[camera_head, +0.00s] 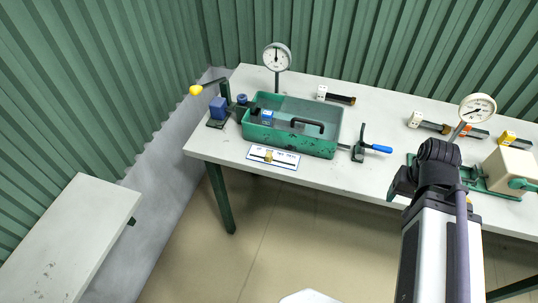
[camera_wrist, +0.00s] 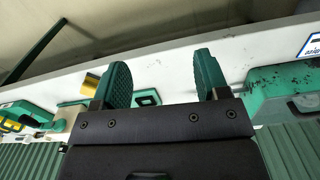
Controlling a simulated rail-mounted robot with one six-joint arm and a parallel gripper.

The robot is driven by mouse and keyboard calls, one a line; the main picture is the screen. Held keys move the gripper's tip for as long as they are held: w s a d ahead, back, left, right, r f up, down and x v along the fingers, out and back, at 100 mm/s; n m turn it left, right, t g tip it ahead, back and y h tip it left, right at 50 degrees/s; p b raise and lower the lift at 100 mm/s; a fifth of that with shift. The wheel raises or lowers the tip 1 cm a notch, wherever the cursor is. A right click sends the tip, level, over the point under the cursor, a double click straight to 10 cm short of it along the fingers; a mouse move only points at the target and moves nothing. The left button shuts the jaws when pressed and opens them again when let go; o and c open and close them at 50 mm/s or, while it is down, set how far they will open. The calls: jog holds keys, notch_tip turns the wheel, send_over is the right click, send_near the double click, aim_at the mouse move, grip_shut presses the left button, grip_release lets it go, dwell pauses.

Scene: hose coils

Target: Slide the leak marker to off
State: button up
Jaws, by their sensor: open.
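The leak marker is a small yellow slider (camera_head: 268,156) on a white, blue-edged label plate (camera_head: 287,163) at the table's front edge. The slider sits near the middle of its slot; the lettering is too small to read surely. A corner of the plate shows at the upper right of the wrist view (camera_wrist: 314,46), its slider out of that view. My gripper (camera_wrist: 161,66) is open, with nothing between its two green fingers. In the head view it is mostly hidden by my arm, well to the right of the plate.
A green tray (camera_head: 338,132) with a blue block stands just behind the plate. A blue-handled clamp (camera_head: 376,148) lies between tray and arm. A yellow-knobbed lever (camera_head: 196,90) stands left. Gauges (camera_head: 277,57) and (camera_head: 477,108) rise behind. A beige box (camera_head: 512,168) is at right.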

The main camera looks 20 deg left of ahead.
jog(key=w+a+n, duration=0.1)
jog(key=w+a, duration=0.1)
jog(key=a, duration=0.5)
jog(key=w+a+f+n+b, duration=0.1)
jog(key=w+a, duration=0.1)
jog(key=a, duration=0.6)
jog(key=w+a+f+n, duration=0.1)
jog(key=w+a+n, duration=0.1)
jog(key=a, duration=0.6)
jog(key=shift+w+a+b, duration=0.15)
jog(key=shift+a+b, duration=0.05)
jog(key=shift+b, duration=0.1)
jog(key=c, duration=0.4)
jog(key=m, duration=0.3)
send_over(268, 154)
notch_tip(268, 154, down, 11)
jog(key=b, duration=1.1)
jog(key=shift+d+f, duration=0.1)
jog(key=shift+f, duration=0.1)
jog(key=shift+r, duration=0.1)
grip_shut()
